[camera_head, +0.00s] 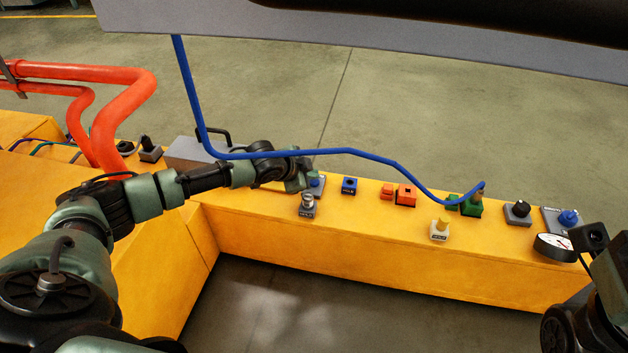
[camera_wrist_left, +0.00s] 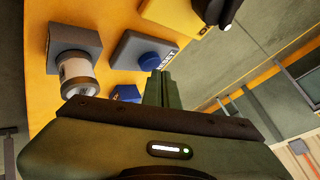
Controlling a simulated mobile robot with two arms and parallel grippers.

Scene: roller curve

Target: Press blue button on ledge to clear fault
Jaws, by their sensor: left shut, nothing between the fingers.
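A blue round button (camera_head: 315,182) sits on a grey plate on the yellow ledge (camera_head: 390,240), left of the ledge's middle. In the left wrist view the blue button (camera_wrist_left: 154,61) shows on its grey plate marked RESET. My left gripper (camera_head: 302,177) is shut and empty, right at this button in the head view and partly covering its plate. In the left wrist view its fingertips (camera_wrist_left: 161,76) overlap the button's lower edge; I cannot tell whether they touch it. A second blue button (camera_head: 568,217) sits on a grey plate at the ledge's right end.
Close by stand a silver knob (camera_head: 307,201) on a grey box and a blue block (camera_head: 349,185). Orange (camera_head: 405,194) and green (camera_head: 473,206) blocks, a yellow knob (camera_head: 440,228) and a gauge (camera_head: 555,247) stand further right. A blue cable (camera_head: 350,151) passes across my left wrist.

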